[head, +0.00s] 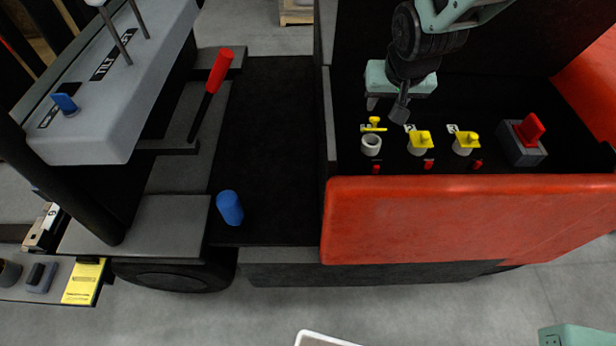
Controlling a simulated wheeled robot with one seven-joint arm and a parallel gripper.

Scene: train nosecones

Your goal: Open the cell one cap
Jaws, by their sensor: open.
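Three white filler necks stand in a row in the dark bay behind the orange-red panel. The leftmost neck (371,146) shows a dark round opening. Its yellow cap (374,124) stands tipped up behind the neck, clear of the opening. The middle yellow cap (420,138) and the right yellow cap (465,140) sit down over their necks. My gripper (386,108) is open and empty, above and just behind the leftmost neck. Its fingers are apart, and I see no clear contact with the yellow cap. The small labels behind the necks are too small to read.
A red switch on a grey block (528,142) stands right of the necks. Small red pieces (428,164) sit in front of them. The orange-red panel (450,215) walls the front. Left are a red-handled lever (219,72) and a blue cylinder (230,208) on dark floor.

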